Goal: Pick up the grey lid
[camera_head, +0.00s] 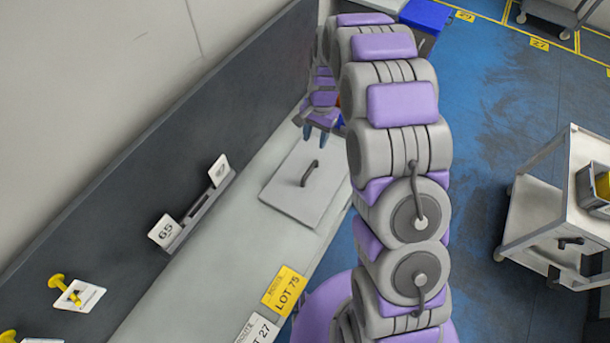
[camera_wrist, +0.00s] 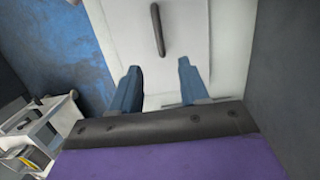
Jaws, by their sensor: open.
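The grey lid (camera_head: 291,190) is a flat square plate with a dark bar handle (camera_head: 310,173) on top. It lies flat on the light bench in the head view. In the wrist view the lid (camera_wrist: 190,38) is ahead of the fingers, and its handle (camera_wrist: 157,30) stands a little beyond and between the fingertips.
The light bench (camera_head: 208,262) runs along a dark back panel (camera_head: 130,205). Cards labelled LOT 75 (camera_head: 284,291) and 27 (camera_head: 257,330) lie near the front. A wheeled cart (camera_head: 540,205) stands at right on the blue floor. A blue bin (camera_head: 427,17) is at the back.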

